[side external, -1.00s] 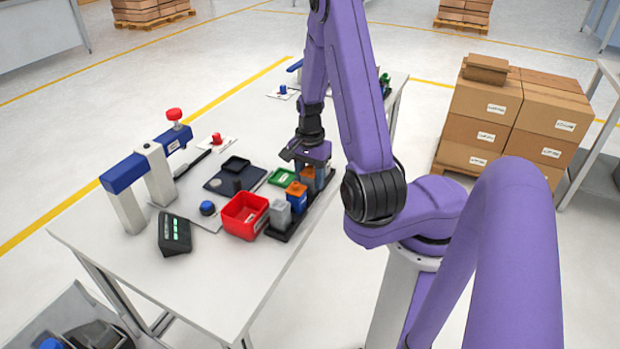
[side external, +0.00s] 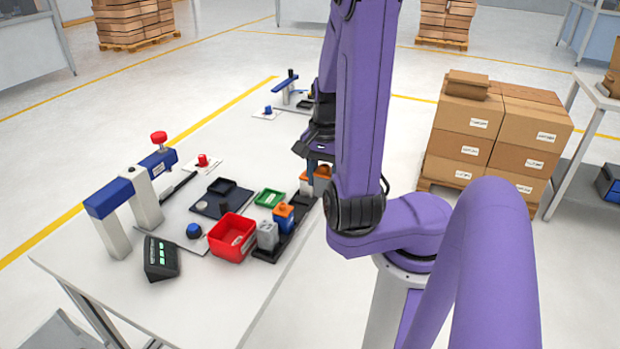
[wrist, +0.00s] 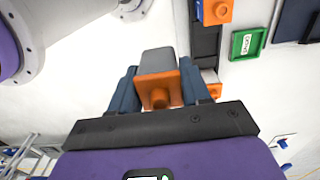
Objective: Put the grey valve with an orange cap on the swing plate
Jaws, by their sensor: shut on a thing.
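The grey valve with an orange cap (wrist: 158,62) is held between the fingers of my gripper (wrist: 160,82) in the wrist view. The gripper is shut on it, with the orange cap towards the wrist. In the side view my gripper (side external: 314,162) is over the far end of the black rack (side external: 266,252), partly hidden by my arm. The valve's clearance from the rack is hard to tell there. A dark plate with a square raised frame (side external: 208,206), apparently the swing plate, lies on the table to the left of the rack.
A blue valve with an orange cap (side external: 284,217) and a grey valve (side external: 267,235) stand in the rack. A red bin (side external: 232,238) and a green tray (side external: 269,198) stand beside it. A blue-and-grey press frame (side external: 112,198) and a dark control box (side external: 160,258) stand at left.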

